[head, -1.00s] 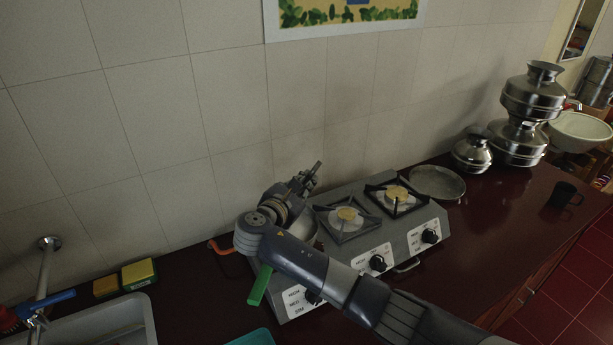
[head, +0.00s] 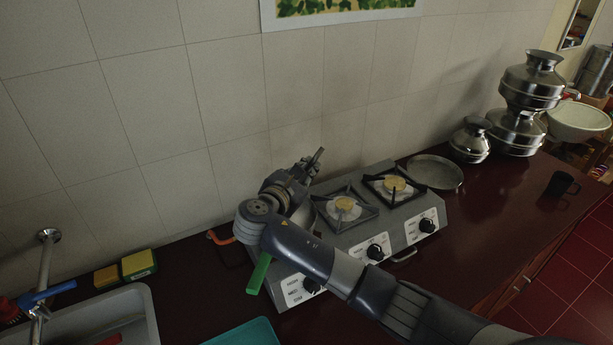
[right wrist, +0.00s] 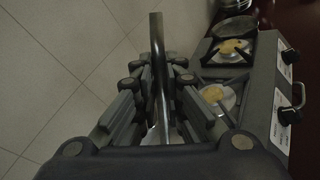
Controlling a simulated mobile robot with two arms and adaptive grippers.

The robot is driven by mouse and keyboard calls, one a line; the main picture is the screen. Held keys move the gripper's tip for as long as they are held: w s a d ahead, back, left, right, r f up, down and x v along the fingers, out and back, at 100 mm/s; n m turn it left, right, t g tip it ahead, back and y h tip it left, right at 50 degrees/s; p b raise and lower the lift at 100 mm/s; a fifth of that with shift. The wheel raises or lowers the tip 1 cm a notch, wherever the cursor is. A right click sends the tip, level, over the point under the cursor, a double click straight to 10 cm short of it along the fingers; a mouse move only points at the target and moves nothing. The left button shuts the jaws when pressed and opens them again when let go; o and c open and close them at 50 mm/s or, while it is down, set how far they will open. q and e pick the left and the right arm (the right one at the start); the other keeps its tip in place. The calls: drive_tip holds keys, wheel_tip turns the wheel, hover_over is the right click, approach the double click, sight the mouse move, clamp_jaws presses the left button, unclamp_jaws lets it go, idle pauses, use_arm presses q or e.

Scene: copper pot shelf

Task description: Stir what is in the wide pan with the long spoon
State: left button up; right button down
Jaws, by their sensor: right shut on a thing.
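My right gripper (head: 308,168) is above the left end of the stove, shut on a thin metal handle, which I take for the long spoon (right wrist: 158,60). In the right wrist view the handle runs up between the fingers (right wrist: 160,95). The spoon's lower end is hidden. A small part of a metal pan (head: 302,217) shows behind my wrist on the left burner; my arm hides most of it. A green handle (head: 259,273) sticks out toward the front below my wrist. My left gripper is not in view.
The grey stove (head: 350,245) has two uncovered burners to the right. A flat round metal pan (head: 435,172) lies beyond it, with metal pots (head: 516,130) and a dark mug (head: 562,184) farther right. Sponges (head: 138,265), a sink (head: 145,300) and a teal item (head: 245,333) are at left and front.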

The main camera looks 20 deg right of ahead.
drive_tip(key=shift+r, duration=2.15)
wheel_tip(320, 180, up, 5)
